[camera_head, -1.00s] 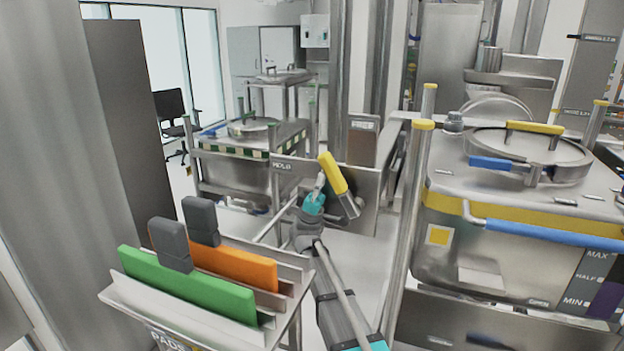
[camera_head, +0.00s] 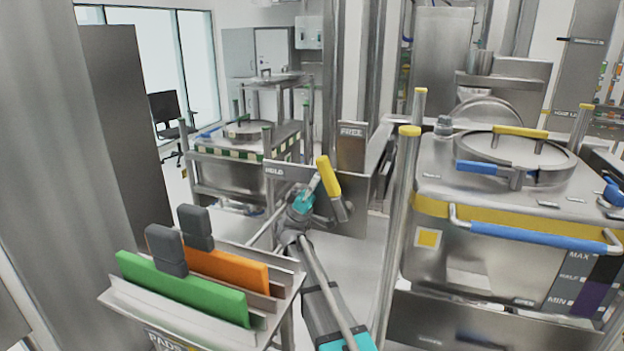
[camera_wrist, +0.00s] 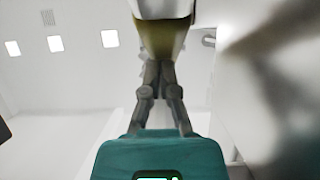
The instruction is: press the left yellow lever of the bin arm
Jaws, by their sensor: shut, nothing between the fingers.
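Only this one lever is clear to me. My gripper (camera_head: 316,182) is shut and empty, just left of the lever. In the wrist view my gripper (camera_wrist: 160,82) points up, its fingers together. The lever's pale end and olive-yellow underside (camera_wrist: 165,40) are directly over the fingertips, very close. I cannot tell for sure whether they touch.
A large steel bin (camera_head: 490,255) with a blue bar stands at the right, behind a yellow-capped post (camera_head: 400,220). A rack (camera_head: 150,305) with green and orange boards stands at the front left. A plate marked FREE (camera_head: 352,147) is behind the lever.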

